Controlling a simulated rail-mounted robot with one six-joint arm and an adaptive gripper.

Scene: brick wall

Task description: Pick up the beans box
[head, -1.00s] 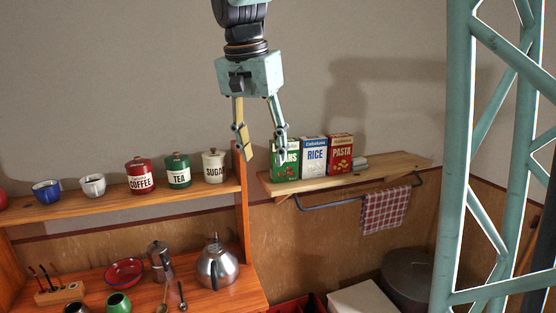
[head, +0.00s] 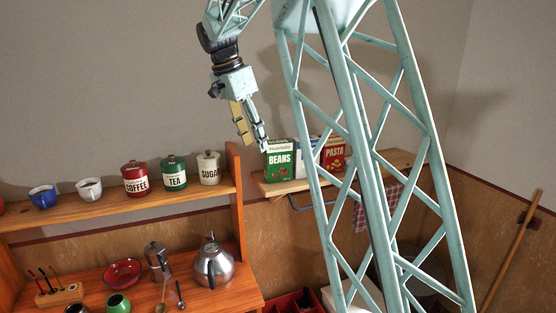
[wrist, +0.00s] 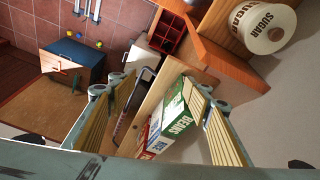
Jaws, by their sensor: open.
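The green beans box (head: 280,160) stands upright at the left end of a wooden wall shelf (head: 262,188). In the wrist view the beans box (wrist: 175,124) lies between my finger pads, nearer the right one, and the right finger covers part of it. My gripper (head: 252,145) is open and empty, above and to the left of the box in the head view. I cannot tell whether a finger touches the box.
The rice box (head: 306,158) and red pasta box (head: 333,153) stand to the right of the beans box. A sugar canister (head: 208,168) stands on the neighbouring shelf to the left. My lattice column hides part of the shelf and the checked towel (head: 361,212).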

